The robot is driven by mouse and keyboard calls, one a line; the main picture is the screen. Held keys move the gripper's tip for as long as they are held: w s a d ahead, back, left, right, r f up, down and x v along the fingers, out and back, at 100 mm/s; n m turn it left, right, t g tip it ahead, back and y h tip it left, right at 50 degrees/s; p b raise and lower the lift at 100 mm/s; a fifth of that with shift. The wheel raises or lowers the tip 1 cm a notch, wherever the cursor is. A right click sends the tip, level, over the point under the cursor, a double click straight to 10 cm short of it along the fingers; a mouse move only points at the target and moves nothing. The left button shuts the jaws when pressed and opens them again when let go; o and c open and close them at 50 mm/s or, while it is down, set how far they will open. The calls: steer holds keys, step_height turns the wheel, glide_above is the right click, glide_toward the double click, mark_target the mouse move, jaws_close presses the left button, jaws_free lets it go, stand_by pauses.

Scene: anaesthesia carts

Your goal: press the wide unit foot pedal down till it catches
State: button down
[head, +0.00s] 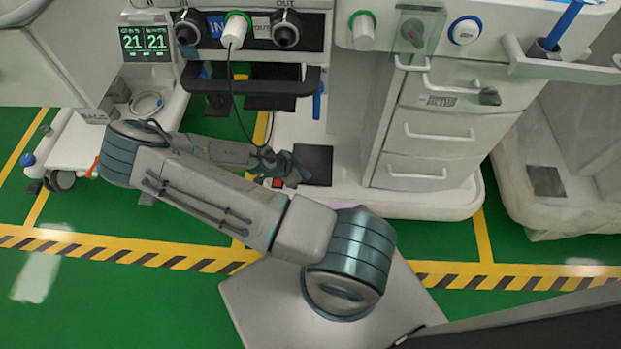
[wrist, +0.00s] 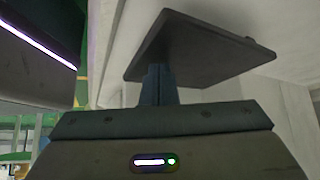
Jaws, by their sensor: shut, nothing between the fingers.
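The wide unit's foot pedal (head: 316,160) is a dark square plate low at the front of the white drawer unit, left of its drawers. In the wrist view the pedal (wrist: 205,45) fills the upper middle, a flat plate seen at a slant. My gripper (head: 292,172) is at the pedal's left side in the head view. In the wrist view my gripper (wrist: 158,72) is shut and empty, its fingertips overlapping the plate's near edge. I cannot tell whether they touch it. Whether the pedal is caught down cannot be told.
A small red piece (head: 277,183) shows beside my gripper. A black bar (head: 250,86) and a hanging cable are above my forearm. Another dark pad (head: 546,181) sits on the right-hand unit. Green floor with a striped line (head: 480,275) lies in front.

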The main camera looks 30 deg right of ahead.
steer(key=shift+d+f, duration=0.1)
steer(key=shift+f, duration=0.05)
step_height(320, 180, down, 2)
steer(key=shift+b, duration=0.8)
steer(key=shift+r, duration=0.2)
steer(key=shift+a+r+p, duration=0.25)
steer(key=shift+a+p, duration=0.15)
steer(key=shift+w+a+r+p, duration=0.1)
steer(key=shift+a+r+p, duration=0.1)
steer(key=shift+a, duration=0.35)
steer(key=shift+a+r+p, duration=0.1)
steer(key=shift+a+p, duration=0.05)
steer(key=shift+a, duration=0.4)
steer(key=p+v, duration=0.5)
steer(key=v, duration=0.8)
steer(key=shift+a+r, duration=0.3)
